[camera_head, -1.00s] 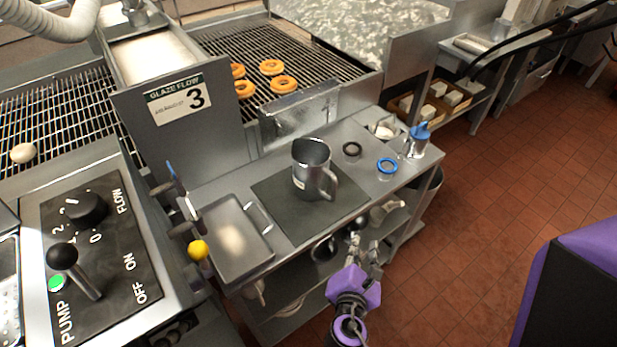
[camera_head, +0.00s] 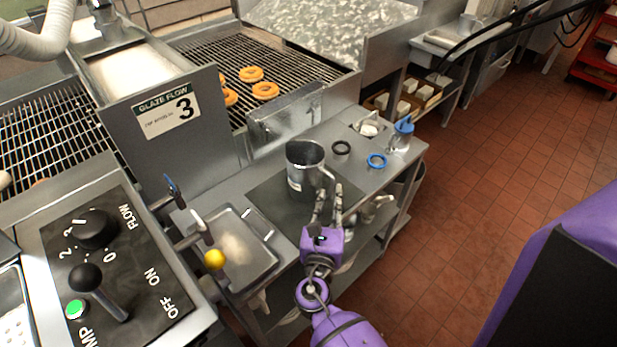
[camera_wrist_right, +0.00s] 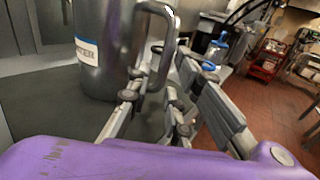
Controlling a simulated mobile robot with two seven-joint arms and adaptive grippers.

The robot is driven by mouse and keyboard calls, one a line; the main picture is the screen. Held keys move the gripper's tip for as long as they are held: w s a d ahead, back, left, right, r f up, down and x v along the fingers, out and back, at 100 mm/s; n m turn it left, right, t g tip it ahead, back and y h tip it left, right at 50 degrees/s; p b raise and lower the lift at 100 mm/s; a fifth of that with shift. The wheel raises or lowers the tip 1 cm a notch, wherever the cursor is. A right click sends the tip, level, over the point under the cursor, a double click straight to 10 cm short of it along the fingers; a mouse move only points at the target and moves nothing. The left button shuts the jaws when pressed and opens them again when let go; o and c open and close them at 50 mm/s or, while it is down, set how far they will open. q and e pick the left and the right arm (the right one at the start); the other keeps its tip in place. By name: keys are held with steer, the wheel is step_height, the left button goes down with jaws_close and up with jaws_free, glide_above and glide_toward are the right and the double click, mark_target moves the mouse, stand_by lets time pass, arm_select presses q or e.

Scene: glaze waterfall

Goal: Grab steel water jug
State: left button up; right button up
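The steel water jug (camera_head: 299,178) stands upright on a dark mat (camera_head: 270,207) on the steel table, its handle turned to the right. In the right wrist view the jug (camera_wrist_right: 102,45) fills the upper left, with part of a blue and white label showing. My right gripper (camera_head: 328,194) is just in front of the handle. In the wrist view its fingers (camera_wrist_right: 158,72) are spread apart, with the lower part of the handle (camera_wrist_right: 163,62) close by their tips. I cannot tell whether they touch it. My left gripper is out of view.
A metal tray (camera_head: 268,262) lies left of the mat. The glaze machine with the pump panel (camera_head: 105,250) stands at left. A lower shelf holds more jugs.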

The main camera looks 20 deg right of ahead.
steer(key=shift+x, duration=1.25)
steer(key=shift+a, duration=0.1)
jaws_close()
